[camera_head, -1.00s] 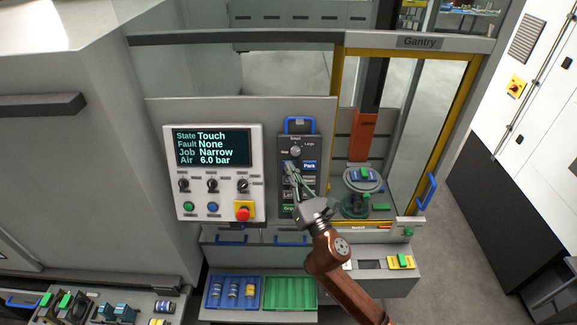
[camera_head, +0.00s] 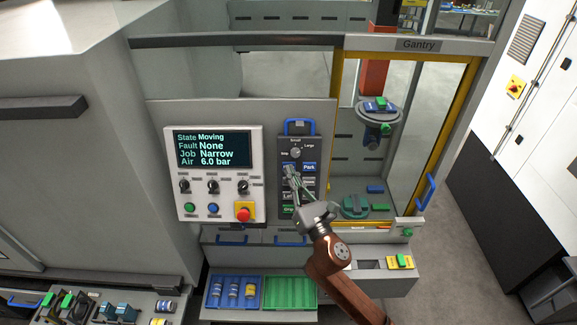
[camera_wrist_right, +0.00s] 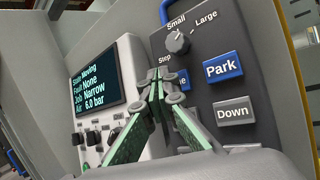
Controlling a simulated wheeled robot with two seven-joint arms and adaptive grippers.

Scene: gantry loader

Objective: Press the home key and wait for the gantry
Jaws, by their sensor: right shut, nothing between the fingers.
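The key panel (camera_head: 284,146) is dark grey with a blue handle on top. In the right wrist view its Park key (camera_wrist_right: 222,68) and Down key (camera_wrist_right: 235,112) show; a blue key left of Park is mostly hidden behind my fingers, with only "ne" readable. My right gripper (camera_head: 291,174) is shut and empty, its tips at or just before that blue key; I cannot tell if they touch. The gantry head (camera_head: 379,112) hangs raised in the yellow-framed window. The display (camera_head: 212,150) reads State Moving, Fault None, Job Narrow. My left gripper is not in view.
A red stop button (camera_head: 243,214) sits on the control panel left of the keys. A green round fixture (camera_head: 355,206) stands below the gantry head. Blue (camera_head: 211,306) and green (camera_head: 290,307) trays lie below. A blue door handle (camera_head: 427,191) juts out at right.

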